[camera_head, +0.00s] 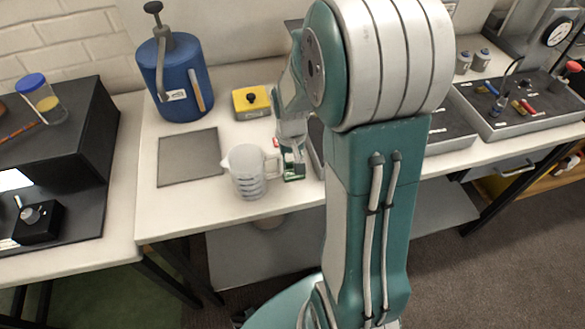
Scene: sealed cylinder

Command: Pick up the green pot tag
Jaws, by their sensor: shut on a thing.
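My gripper (291,158) points down at the table, just right of the clear measuring jug (247,171). It is shut on a small green thing (293,177), which appears to be the green pot tag, low at the fingertips. The tag is small and partly hidden by the fingers. I cannot tell whether it still touches the table. My arm hides the table area to the right of the gripper.
The jug's handle is close beside my gripper. A yellow box with a black button (251,102), a blue pump canister (175,77) and a grey mat (189,157) are on the table (165,220). Its front edge is close below the gripper. Equipment panels (520,105) stand at right.

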